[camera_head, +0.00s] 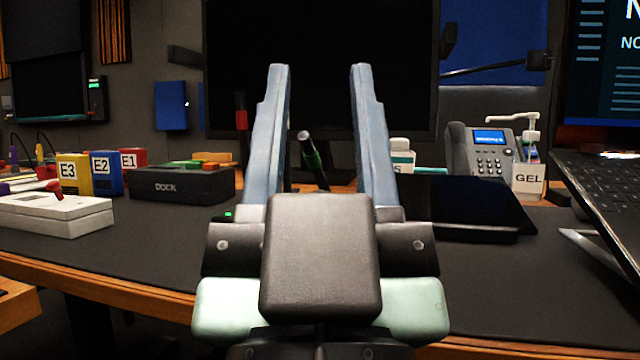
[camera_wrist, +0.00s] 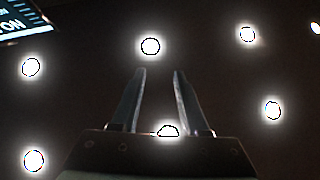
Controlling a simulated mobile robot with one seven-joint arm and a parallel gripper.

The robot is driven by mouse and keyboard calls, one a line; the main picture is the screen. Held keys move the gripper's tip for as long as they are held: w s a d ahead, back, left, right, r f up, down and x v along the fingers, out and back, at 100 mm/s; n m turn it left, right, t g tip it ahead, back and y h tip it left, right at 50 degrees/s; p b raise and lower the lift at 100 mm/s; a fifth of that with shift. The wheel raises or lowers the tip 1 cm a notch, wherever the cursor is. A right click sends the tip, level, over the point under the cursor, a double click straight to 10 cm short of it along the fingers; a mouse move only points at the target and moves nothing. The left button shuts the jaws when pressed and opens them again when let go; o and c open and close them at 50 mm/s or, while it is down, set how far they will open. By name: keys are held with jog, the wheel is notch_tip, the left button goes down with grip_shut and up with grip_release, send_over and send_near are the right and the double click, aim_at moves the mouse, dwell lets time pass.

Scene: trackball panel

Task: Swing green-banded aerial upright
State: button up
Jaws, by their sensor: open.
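The green-banded aerial (camera_head: 317,163) is a dark rod with a pale tip and a green band, seen in the head view between my fingers. It leans, its tip up and to the left; its base is hidden behind my gripper. My gripper (camera_head: 318,70) is open and empty, its two blue-grey fingers pointing up on either side of the aerial in the picture. I cannot tell the depth between them. The wrist view shows the open gripper (camera_wrist: 159,74) against the ceiling, without the aerial.
A red-banded rod (camera_head: 241,122) stands upright to the left. A black DOCK box (camera_head: 182,186), coloured E blocks (camera_head: 107,173) and a white device (camera_head: 55,214) lie left. A dark tablet (camera_head: 455,203), phone (camera_head: 487,150), GEL bottle (camera_head: 528,179) and laptop (camera_head: 610,195) are right. A large monitor (camera_head: 320,40) stands behind.

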dwell(0.3)
jog(key=w+g+h+p, duration=0.1)
jog(key=w+g+p, duration=0.1)
jog(key=p, duration=0.7)
jog(key=w+f+m+g+h+p, duration=0.1)
jog(key=w+g+p, duration=0.1)
jog(key=p, duration=0.8)
jog(key=w+a+f+g+h+p, duration=0.1)
jog(key=w+g+p, duration=0.1)
jog(key=p, duration=0.8)
jog(key=shift+w+g, duration=0.2)
jog(key=shift+g, duration=0.5)
jog(key=n+g+p, duration=0.1)
jog(key=g+p, duration=0.1)
jog(key=p, duration=0.9)
send_near(309, 156)
jog(key=w, duration=0.3)
jog(key=w+d+p, duration=0.1)
jog(key=w, duration=0.3)
jog(key=w+p, duration=0.1)
jog(key=w, duration=0.3)
jog(key=shift+d+r, duration=0.1)
jog(key=shift+d, duration=0.3)
